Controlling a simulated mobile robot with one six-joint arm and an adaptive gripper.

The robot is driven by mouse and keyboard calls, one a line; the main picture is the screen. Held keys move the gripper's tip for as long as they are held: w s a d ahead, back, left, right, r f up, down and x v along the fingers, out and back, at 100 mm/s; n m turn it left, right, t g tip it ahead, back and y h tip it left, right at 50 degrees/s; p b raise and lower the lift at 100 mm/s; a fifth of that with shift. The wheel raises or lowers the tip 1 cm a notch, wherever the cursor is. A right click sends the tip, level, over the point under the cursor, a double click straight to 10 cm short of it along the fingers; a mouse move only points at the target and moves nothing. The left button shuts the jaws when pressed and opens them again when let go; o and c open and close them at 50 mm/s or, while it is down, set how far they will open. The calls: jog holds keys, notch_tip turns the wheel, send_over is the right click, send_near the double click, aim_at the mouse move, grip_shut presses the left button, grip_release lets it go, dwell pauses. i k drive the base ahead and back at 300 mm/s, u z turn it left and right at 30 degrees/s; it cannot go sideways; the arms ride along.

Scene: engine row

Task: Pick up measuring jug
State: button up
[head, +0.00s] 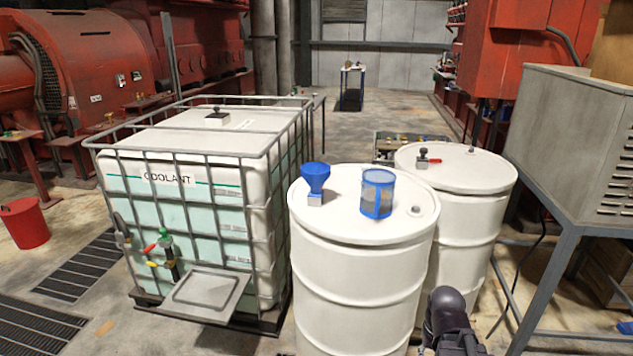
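A blue cylindrical vessel with grey see-through-looking panels (377,195) stands upright on top of the front white drum (362,265), right of the lid's middle. It is the likeliest measuring jug, though I cannot make out a handle or scale marks. A blue funnel (315,180) stands to its left on the same lid, apart from it. A dark rounded part of my arm shows at the bottom edge, in front of the drums. No gripper fingers show in the head view.
A second white drum (455,210) with a small red-handled fitting stands behind right. A caged coolant tank (190,200) stands left, close to the front drum. A grey cabinet (570,140) on a metal frame stands right. A red bucket (25,225) is far left.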

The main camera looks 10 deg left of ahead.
aim_at(378, 185)
jog(key=k, duration=1.35)
jog(key=z, duration=0.4)
jog(key=i, duration=1.85)
jog(key=u, duration=0.45)
